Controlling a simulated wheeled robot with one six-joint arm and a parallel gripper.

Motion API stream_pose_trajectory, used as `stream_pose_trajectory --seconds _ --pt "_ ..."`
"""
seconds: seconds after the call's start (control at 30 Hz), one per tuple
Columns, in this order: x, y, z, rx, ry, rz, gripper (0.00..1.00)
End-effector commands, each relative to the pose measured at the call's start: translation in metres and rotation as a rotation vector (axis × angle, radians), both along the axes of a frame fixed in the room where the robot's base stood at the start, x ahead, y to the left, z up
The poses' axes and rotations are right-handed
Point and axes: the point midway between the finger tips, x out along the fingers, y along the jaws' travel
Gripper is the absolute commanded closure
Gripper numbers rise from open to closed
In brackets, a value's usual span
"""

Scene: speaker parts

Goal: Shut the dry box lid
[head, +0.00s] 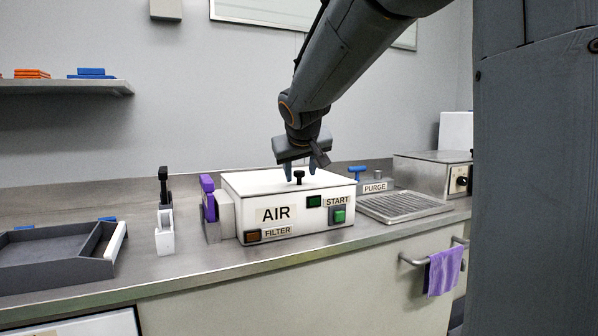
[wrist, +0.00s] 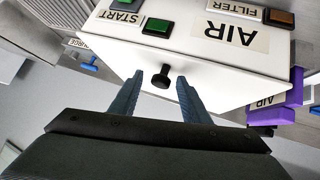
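The dry box appears to be the white box (head: 245,222) with AIR, FILTER and START labels in the head view. Its white lid (head: 262,182) lies flat on top, and I see no gap under it. A black knob (head: 299,175) stands on the lid; it also shows in the wrist view (wrist: 161,77). My gripper (head: 302,166) is over the lid, pointing down. In the wrist view, its two fingers (wrist: 160,82) are apart, with the knob between and just beyond their tips. I cannot tell whether either finger touches the knob.
A purple-handled part (head: 208,197) stands close against the box's left side, with a black-and-white clamp (head: 164,215) farther left. A grey tray (head: 60,258) is at far left. A metal drain grate (head: 405,205) and a steel unit (head: 430,175) are on the right.

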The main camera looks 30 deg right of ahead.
Motion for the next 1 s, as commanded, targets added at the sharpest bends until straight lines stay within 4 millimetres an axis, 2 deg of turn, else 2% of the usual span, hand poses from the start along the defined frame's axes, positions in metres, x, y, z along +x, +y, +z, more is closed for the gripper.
stream_pose_trajectory --seconds 0.17,0.6,1.0 --pt "-0.003 0.003 0.005 0.000 -0.004 0.002 0.57" --pt "-0.049 0.024 0.045 -0.001 -0.002 0.003 0.57" --pt "-0.055 0.026 0.049 0.000 0.001 0.003 0.57"
